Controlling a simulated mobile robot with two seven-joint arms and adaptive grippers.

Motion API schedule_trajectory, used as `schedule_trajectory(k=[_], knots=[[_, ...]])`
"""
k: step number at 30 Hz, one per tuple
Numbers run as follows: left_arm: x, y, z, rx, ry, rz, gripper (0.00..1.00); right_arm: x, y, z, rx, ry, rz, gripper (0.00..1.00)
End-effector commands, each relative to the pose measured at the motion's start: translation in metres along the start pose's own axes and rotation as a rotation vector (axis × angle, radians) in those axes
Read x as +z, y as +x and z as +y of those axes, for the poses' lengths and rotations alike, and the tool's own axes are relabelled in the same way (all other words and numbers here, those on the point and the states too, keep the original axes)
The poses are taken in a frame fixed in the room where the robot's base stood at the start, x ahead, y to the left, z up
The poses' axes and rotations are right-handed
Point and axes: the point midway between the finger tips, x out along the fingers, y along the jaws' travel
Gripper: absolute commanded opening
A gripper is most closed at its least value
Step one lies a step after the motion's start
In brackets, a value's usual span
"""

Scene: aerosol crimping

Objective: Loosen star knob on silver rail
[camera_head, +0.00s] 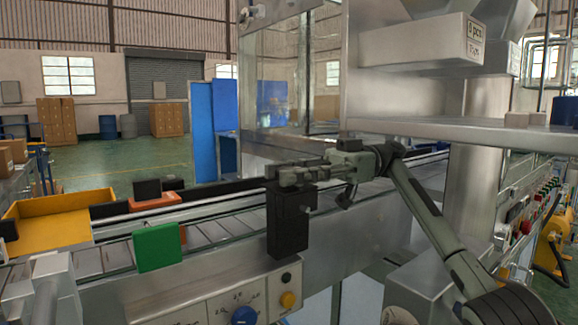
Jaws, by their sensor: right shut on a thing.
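My right gripper (280,172) reaches in from the right, its fingers pointing left, at the top of a black block (289,228) on the near side of the conveyor. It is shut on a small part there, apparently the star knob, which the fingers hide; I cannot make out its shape. The silver rail (196,212) runs along the conveyor, from the lower left up to the block. My left gripper is not in view.
A green plate (157,247) and orange brackets (153,201) sit along the conveyor. A yellow tray (50,222) is at the left. A control panel with a blue knob (244,315) is below the block. A metal shelf (465,131) overhangs at the right.

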Motion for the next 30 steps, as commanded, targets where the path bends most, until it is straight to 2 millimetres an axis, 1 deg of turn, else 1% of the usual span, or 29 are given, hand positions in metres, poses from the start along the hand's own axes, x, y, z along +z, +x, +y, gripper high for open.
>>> schedule_trajectory(k=[6,12,28,29,30], knots=[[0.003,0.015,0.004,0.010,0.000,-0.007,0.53,-0.001,0.000,0.000,-0.101,0.005,-0.005,0.05],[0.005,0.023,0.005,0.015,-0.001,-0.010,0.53,0.001,0.000,0.000,-0.153,0.005,-0.005,0.05],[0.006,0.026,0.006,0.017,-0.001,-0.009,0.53,0.004,0.001,-0.001,-0.174,0.005,-0.005,0.05],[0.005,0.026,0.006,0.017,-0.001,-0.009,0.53,0.004,0.001,-0.001,-0.174,0.005,-0.005,0.36],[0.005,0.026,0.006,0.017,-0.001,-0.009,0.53,0.004,0.001,-0.001,-0.174,0.005,-0.005,0.41]])
